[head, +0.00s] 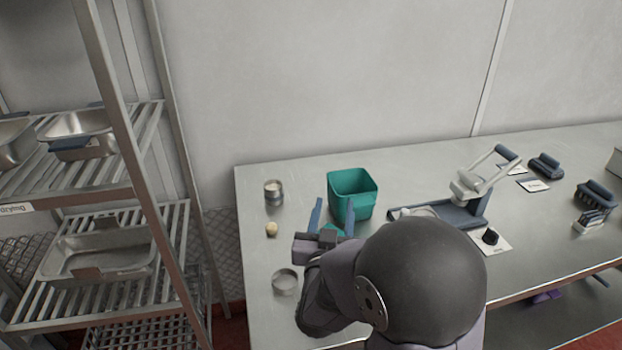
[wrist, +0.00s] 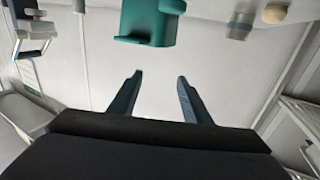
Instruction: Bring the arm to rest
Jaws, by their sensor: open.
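My gripper (head: 333,215) is open, with nothing between its two blue fingers. In the head view it is over the left part of the steel table (head: 254,192), in front of the green bin (head: 352,193). In the wrist view my gripper (wrist: 158,84) points at the pale wall, and the green bin (wrist: 150,22) shows upside down at the top edge. My dark arm joint covers part of the table in the head view.
A metal canister (head: 274,192), a small beige ball (head: 271,229) and a round metal ring or dish (head: 285,281) are left of my gripper. A blue-based device (head: 462,212) and a black knob (head: 490,236) stand to the right. A metal rack (head: 103,190) is far left.

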